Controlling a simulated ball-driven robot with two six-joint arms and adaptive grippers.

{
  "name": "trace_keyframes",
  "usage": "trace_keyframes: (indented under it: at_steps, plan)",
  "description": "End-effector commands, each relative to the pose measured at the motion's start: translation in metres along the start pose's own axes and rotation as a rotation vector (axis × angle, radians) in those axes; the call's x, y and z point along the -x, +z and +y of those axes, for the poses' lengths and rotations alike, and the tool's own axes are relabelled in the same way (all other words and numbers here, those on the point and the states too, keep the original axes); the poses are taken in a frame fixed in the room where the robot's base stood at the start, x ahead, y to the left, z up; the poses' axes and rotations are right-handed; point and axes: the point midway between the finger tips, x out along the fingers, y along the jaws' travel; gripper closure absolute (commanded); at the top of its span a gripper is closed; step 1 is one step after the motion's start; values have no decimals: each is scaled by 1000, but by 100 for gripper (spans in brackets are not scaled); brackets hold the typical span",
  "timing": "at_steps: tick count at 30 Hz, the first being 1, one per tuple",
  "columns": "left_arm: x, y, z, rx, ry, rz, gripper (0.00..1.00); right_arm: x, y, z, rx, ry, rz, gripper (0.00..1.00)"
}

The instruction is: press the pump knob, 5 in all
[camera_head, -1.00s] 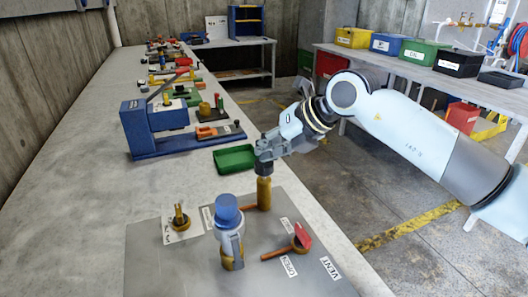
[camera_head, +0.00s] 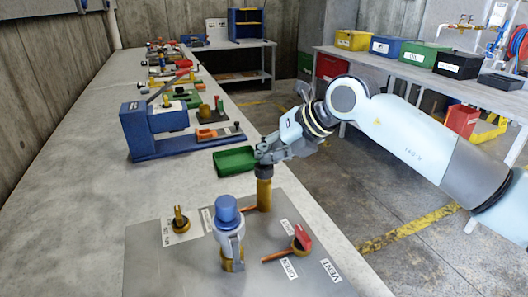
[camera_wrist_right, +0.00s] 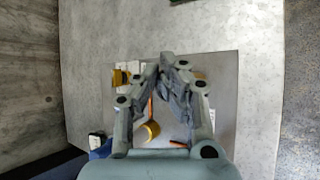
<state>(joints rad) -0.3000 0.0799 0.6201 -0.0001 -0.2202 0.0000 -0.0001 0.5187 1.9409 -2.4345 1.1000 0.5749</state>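The pump is an upright yellow cylinder (camera_head: 264,196) with a dark knob (camera_head: 264,172) on top, at the back edge of the grey plate (camera_head: 165,265). My right gripper (camera_head: 262,155) is right at the knob, its fingertips over it; I cannot tell whether they touch. In the right wrist view my gripper (camera_wrist_right: 175,62) has its fingertips drawn together, with nothing seen between them. The plate (camera_wrist_right: 228,80) lies below it in that view. My left gripper is not in view.
A green tray (camera_head: 235,161) and a blue press (camera_head: 150,130) sit behind. The bench's left side is clear.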

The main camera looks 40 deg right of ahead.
Motion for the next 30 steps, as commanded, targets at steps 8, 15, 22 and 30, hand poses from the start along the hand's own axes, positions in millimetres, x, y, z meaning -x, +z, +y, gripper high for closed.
trace_keyframes:
  at_steps: [8, 15, 22, 30]
  plan:
    - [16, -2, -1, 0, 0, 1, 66, 12, 7, 7, -1, -4, 5, 100]
    - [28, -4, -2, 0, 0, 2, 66, 22, 15, 15, -1, -3, 4, 100]
    - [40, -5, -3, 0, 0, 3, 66, 32, 23, 22, 0, -2, 2, 100]
    - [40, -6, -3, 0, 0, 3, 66, 32, 23, 23, 0, -1, 1, 100]
